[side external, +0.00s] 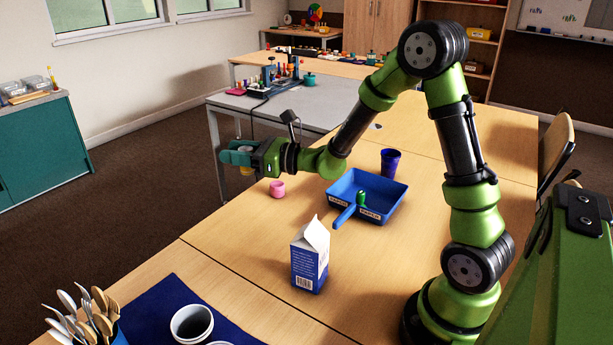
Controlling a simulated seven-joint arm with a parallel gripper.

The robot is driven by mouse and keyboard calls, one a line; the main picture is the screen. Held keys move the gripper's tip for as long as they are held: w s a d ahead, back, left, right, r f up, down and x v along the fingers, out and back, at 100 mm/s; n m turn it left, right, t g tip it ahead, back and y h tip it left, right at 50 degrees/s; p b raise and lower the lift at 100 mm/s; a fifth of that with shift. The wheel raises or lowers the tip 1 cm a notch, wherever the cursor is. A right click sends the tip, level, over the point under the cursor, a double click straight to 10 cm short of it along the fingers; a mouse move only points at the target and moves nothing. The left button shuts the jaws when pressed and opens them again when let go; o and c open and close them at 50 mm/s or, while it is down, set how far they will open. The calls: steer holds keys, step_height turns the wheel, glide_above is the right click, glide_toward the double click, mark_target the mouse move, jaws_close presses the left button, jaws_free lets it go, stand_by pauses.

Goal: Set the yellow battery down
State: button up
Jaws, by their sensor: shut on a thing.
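My gripper (234,157) is at the left, held up level with the arm stretched out to the left. Its teal fingers are shut on the yellow battery (246,171). Only small parts of the battery show above and below the fingers; the rest is hidden. The height above the table is hard to tell from this view.
A blue tray (391,188) with labels holds a green object (361,198). The wooden table (240,245) is bare left of the carton.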

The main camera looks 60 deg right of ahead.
steer(key=s+a+r+h, duration=0.1)
steer(key=s+r, duration=0.6)
steer(key=r, duration=0.3)
steer(key=shift+y, duration=0.7)
steer(key=shift+w+a+f, duration=0.15)
steer(key=shift+w+f, duration=0.15)
steer(key=shift+f, duration=4.4)
steer(key=shift+w+a+f, duration=0.1)
steer(key=shift+w+f, duration=0.25)
steer(key=shift+f, duration=4.35)
steer(key=shift+w+a+f, duration=0.15)
steer(key=shift+w+f, duration=0.15)
steer(key=shift+f, duration=4.4)
steer(key=shift+f, duration=0.6)
steer(key=o, duration=1.2)
